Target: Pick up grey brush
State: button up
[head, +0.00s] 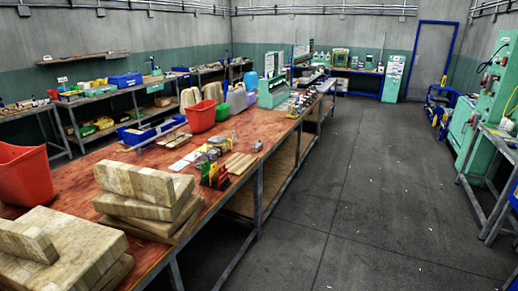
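I cannot make out a grey brush for certain in the head view. Small items lie on the long red-brown workbench (82,175). Among them are a group of small dark and grey items (208,158), flat wooden strips (240,163) and a small grey-dark item (257,146) near the bench edge; they are too small to identify. My gripper and arm do not show in this view.
Stacked wooden blocks (145,185) and red bins (205,116) stand on the bench. A green machine (272,92) stands farther along. Shelving (135,100) lines the left wall. The dark floor (345,200) right of the bench is open, with green machines (490,110) at far right.

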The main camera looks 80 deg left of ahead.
aim_at(257, 147)
jog(key=u, duration=2.7)
jog(key=z, duration=2.2)
jog(key=u, duration=2.2)
jog(key=i+l+z, duration=0.1)
jog(key=i+z, duration=0.25)
jog(key=i, duration=0.7)
